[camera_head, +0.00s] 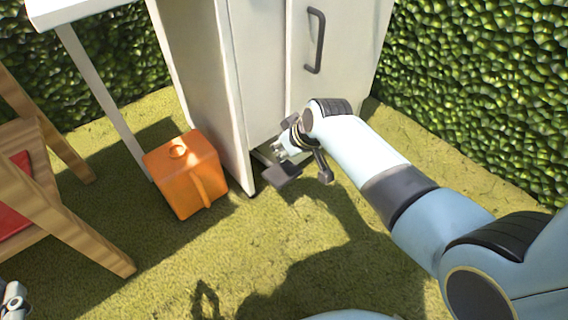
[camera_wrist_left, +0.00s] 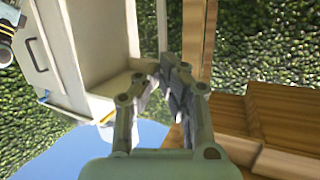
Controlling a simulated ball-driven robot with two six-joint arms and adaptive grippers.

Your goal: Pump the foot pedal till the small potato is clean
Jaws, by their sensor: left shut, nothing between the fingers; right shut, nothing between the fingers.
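A dark flat pedal (camera_head: 279,179) sits low at the foot of the white cabinet (camera_head: 268,70), just above the grass. My right gripper (camera_head: 296,153) is down at the cabinet's base, shut and empty, right behind and above the pedal. Whether it touches the pedal I cannot tell. My left gripper (camera_wrist_left: 178,92) is shut and empty in the left wrist view, in front of the cabinet side and wooden furniture. The small potato is not in view.
An orange container (camera_head: 187,175) stands on the grass left of the cabinet, under a white tabletop (camera_head: 75,10). A wooden chair (camera_head: 50,190) with a red seat is at the left. Hedges close off the back and right. Grass in front is clear.

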